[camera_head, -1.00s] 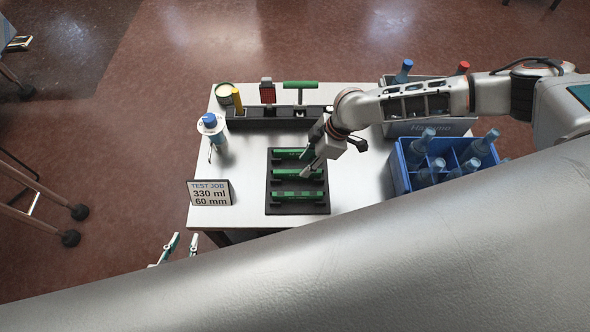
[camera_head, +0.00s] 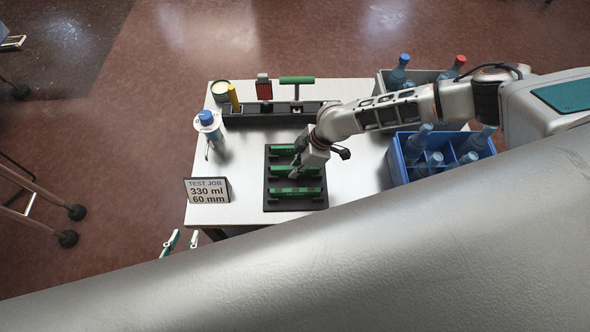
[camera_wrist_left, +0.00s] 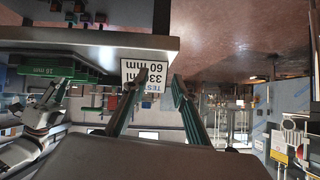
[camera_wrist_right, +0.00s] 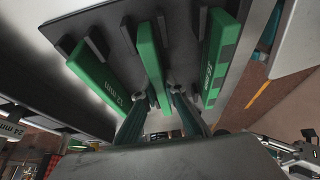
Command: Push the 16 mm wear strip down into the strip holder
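Three green strips lie in a black rack (camera_head: 269,203) on the table. In the right wrist view, the left strip (camera_wrist_right: 97,75) reads "12 mm"; the middle strip (camera_wrist_right: 150,58) shows no label; the right strip (camera_wrist_right: 217,60) has small unclear marks. My right gripper (camera_wrist_right: 159,94) is open, its fingertips on either side of the middle strip's near end; contact is unclear. In the left wrist view, inverted, a small label (camera_wrist_left: 38,70) seems to read "16 mm" near green parts. My left gripper (camera_wrist_left: 160,77) is open and empty, off the table's front edge. I cannot tell which part is the strip holder.
A sign (camera_head: 207,190) reads "TEST JOB 330 ml 60 mm". A blue-capped bottle (camera_head: 208,126) stands at left. A long black holder (camera_head: 243,119) with handled tools lies behind the rack. A blue crate (camera_head: 400,168) and grey crate (camera_head: 384,82) hold bottles at right.

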